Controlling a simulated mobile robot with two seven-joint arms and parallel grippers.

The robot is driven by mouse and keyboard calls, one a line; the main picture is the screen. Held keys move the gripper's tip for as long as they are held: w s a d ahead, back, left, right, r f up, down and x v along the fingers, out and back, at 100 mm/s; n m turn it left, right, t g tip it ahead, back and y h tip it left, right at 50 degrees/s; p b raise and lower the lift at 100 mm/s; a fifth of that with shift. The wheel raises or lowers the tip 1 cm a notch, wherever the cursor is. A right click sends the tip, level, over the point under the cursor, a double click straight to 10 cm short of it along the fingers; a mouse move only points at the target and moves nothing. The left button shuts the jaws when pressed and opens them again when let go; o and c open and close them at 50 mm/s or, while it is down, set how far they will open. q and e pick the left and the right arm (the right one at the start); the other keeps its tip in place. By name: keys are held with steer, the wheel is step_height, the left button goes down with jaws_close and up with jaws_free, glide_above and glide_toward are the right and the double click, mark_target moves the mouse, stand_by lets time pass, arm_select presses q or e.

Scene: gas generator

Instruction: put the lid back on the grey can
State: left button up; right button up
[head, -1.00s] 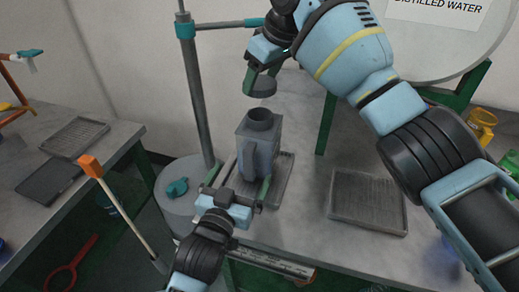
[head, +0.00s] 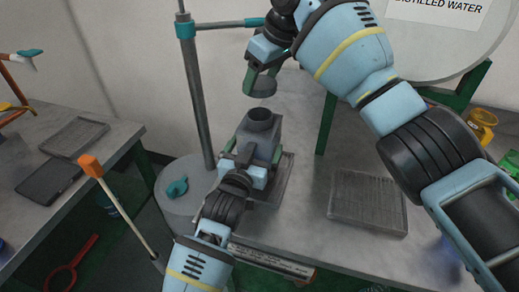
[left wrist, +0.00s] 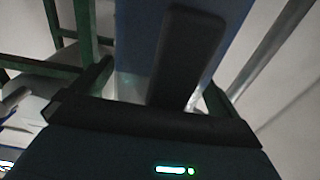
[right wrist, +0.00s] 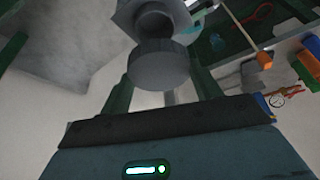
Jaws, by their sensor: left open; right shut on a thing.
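The grey can (head: 264,135) stands upright on a tray on the table, its round neck open at the top. My right gripper (head: 262,79) is shut on the grey lid (head: 263,89) and holds it above the can's neck, apart from it. In the right wrist view the lid (right wrist: 158,66) sits between the fingers, with the can (right wrist: 150,18) beyond it. My left gripper (head: 252,152) is open at the near side of the can, which it partly hides. In the left wrist view a blue-grey surface, apparently the can (left wrist: 222,30), and a dark bar fill the space between the fingers.
The tray under the can (head: 284,180) lies near the table's front edge. A second ribbed tray (head: 368,202) lies to the right. A grey post (head: 196,95) rises at left, near an orange-topped stick (head: 125,210). A large round tank (head: 430,60) stands at the back right.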

mark_target(262, 96)
arm_select(q)
steer(key=shift+c, duration=0.4)
steer(key=c, duration=1.1)
arm_select(e)
steer(key=shift+f, duration=2.5)
steer(key=shift+f, duration=0.1)
steer(key=shift+f, duration=0.8)
steer(key=shift+f, duration=0.6)
